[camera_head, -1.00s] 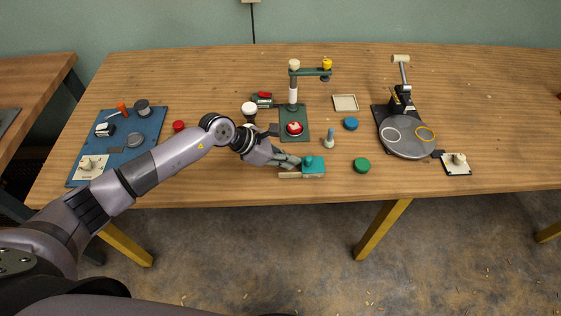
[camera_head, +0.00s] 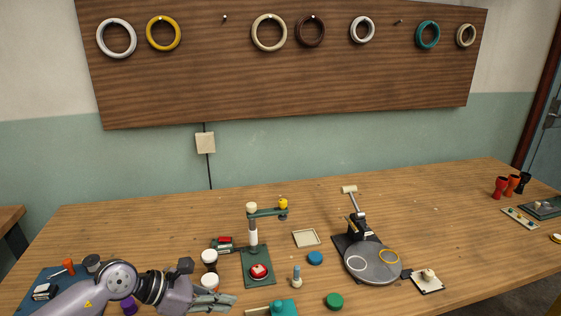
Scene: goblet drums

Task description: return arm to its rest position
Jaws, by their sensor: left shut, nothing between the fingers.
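My left arm comes in at the bottom left of the head view. Its gripper (camera_head: 228,302) is shut and empty, low over the front of the table, just left of a teal block with a knob (camera_head: 284,308). The picture's lower edge cuts off part of the arm and the block. My right gripper is not in view.
A round grey plate device (camera_head: 372,268) stands to the right. Rings hang on a wooden wall board (camera_head: 280,90).

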